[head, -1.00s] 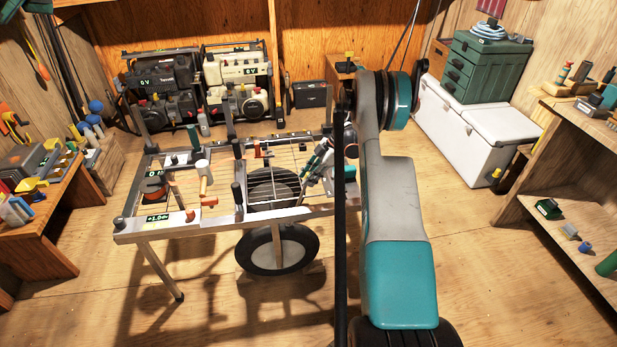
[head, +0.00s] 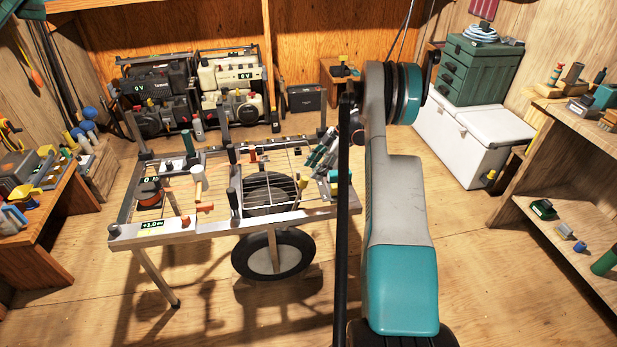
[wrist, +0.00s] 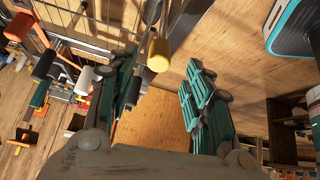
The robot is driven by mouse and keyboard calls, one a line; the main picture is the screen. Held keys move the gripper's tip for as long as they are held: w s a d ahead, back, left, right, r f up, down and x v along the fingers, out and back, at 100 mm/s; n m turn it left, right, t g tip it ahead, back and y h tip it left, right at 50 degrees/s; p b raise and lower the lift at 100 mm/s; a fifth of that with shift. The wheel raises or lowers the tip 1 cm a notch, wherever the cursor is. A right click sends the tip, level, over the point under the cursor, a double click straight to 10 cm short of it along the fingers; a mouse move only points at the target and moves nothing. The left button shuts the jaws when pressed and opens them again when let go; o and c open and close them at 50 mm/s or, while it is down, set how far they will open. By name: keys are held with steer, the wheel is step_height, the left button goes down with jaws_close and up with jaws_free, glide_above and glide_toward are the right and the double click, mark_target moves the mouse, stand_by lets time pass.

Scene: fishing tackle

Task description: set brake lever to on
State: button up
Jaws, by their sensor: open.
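A wheeled metal cart (head: 300,215) stands in the middle of the head view, carrying several upright handles. They include a green handle (head: 188,139), a white handle (head: 198,181) and an orange-red handle (head: 205,208). I cannot tell which one is the brake lever, and no on or off mark is readable. My gripper (head: 326,152) is at the cart's right end, partly hidden by my arm. In the wrist view my gripper (wrist: 163,90) is open, with no object visible between its teal fingers. A yellow knob (wrist: 159,55) shows near the left finger; contact cannot be judged.
Two generators (head: 152,92) stand behind the cart. A white cooler (head: 465,135) and green drawers (head: 480,68) are at back right. Wooden shelves (head: 560,205) stand on the right and a bench (head: 50,225) on the left. Floor in front of the cart is clear.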

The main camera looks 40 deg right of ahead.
steer(key=shift+v, duration=2.6)
